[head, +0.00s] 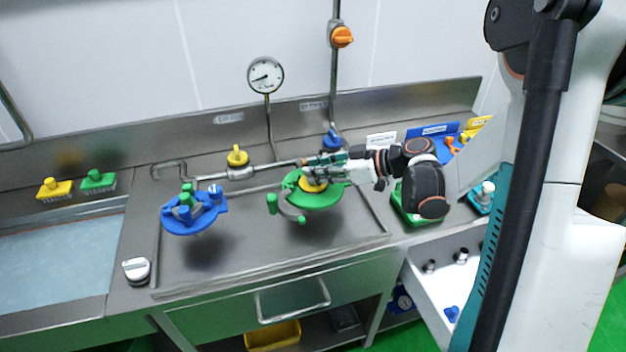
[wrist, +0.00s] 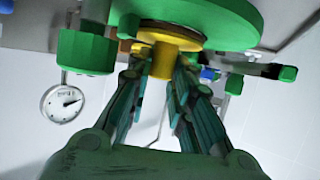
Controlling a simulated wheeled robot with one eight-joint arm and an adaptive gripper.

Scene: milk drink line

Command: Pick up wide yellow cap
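The wide yellow cap (head: 313,186) sits at the middle of a round green plate (head: 325,201) in the head view, partly hidden by my gripper. In the wrist view its broad rim (wrist: 172,38) is against the underside of the green plate as pictured, and its narrower knob (wrist: 165,62) points towards my fingers. My gripper (head: 309,169) is at the cap, reaching in from the right. In the wrist view my gripper's fingers (wrist: 162,80) stand apart, one on each side of the knob. Whether they touch it is unclear.
Green handles (head: 272,204) stick out around the green plate. Behind are a pipe with a yellow valve (head: 237,157) and a gauge (head: 265,75). A green tray (head: 408,213) stands at right.

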